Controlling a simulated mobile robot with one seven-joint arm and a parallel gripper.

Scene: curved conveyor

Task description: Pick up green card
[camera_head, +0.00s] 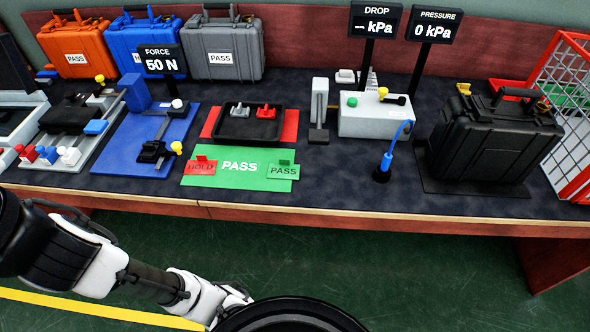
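The green card (283,171), marked PASS, is on the right part of a larger green mat (238,182) that also bears the word PASS. The mat lies near the front edge of the table. A red card (201,168) marked HOLD is at the mat's left end. Both cards have a small raised tab at the back. My white and black arm crosses the lower left, in front of and below the table edge, well apart from the cards. My gripper's fingers do not show.
Behind the mat, a black tray (228,123) with grey and red parts sits on a red mat (290,126). A blue fixture (120,146) stands left. A grey box (350,128) and blue probe (386,160) stand right, before a black case (492,140).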

